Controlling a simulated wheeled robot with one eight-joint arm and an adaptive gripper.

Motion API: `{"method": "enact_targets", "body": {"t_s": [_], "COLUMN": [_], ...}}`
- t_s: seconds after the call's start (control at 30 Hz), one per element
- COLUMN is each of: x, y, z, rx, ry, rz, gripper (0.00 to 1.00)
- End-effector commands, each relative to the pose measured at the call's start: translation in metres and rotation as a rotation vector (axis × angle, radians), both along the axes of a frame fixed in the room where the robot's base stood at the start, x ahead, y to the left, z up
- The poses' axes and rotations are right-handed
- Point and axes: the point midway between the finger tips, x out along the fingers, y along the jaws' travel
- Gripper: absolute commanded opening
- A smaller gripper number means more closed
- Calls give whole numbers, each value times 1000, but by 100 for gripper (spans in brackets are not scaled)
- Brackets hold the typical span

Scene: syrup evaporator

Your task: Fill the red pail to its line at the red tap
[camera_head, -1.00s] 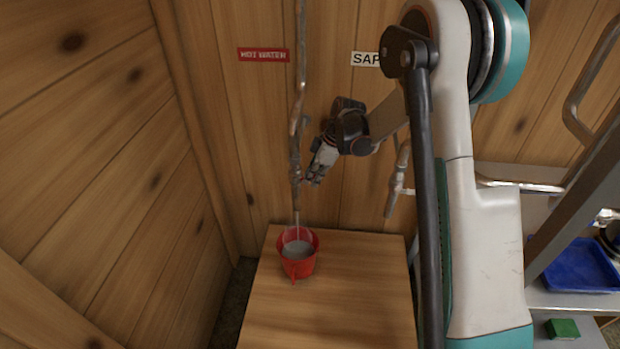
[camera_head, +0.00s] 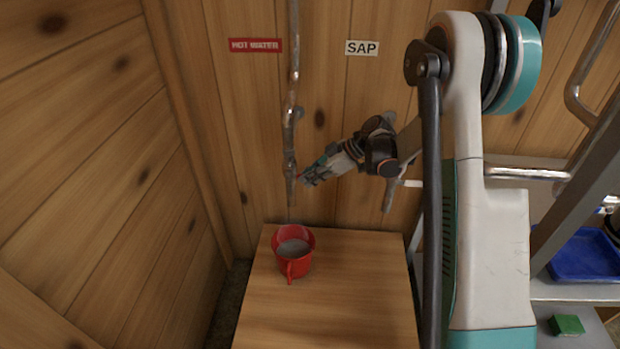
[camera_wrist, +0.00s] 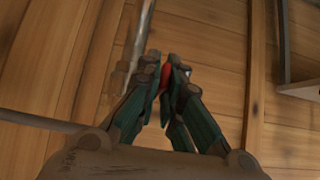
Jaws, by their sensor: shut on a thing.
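The red pail (camera_head: 304,263) stands upright on the wooden bench under the left pipe's outlet. Grey liquid (camera_head: 292,247) shows inside it; I cannot make out the fill line. The left pipe (camera_head: 291,165) comes down the wall beside the red HOT WATER sign (camera_head: 255,45). My gripper (camera_head: 306,181) is at this pipe, above the pail and to its right. In the wrist view, my gripper (camera_wrist: 165,76) is shut on a small red piece (camera_wrist: 164,79), apparently the red tap's handle, mostly hidden by the fingers. No clear stream shows between the outlet and the pail.
The wooden bench (camera_head: 325,300) is clear to the right of and in front of the pail. A second pipe (camera_head: 389,195) hangs below the SAP sign (camera_head: 361,47), behind my arm. A blue tray (camera_head: 582,258) and a green block (camera_head: 566,325) sit at the right.

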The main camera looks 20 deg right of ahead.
Motion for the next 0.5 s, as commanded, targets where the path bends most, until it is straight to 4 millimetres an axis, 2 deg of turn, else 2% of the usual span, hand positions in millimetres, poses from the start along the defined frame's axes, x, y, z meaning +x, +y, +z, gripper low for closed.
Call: {"method": "enact_targets", "body": {"t_s": [0.23,0.3,0.5], "x": [0,0,0], "y": [0,0,0], "z": [0,0,0], "rx": [0,0,0], "ry": [0,0,1], "rz": [-1,-1,-1], "gripper": [0,15,15]}}
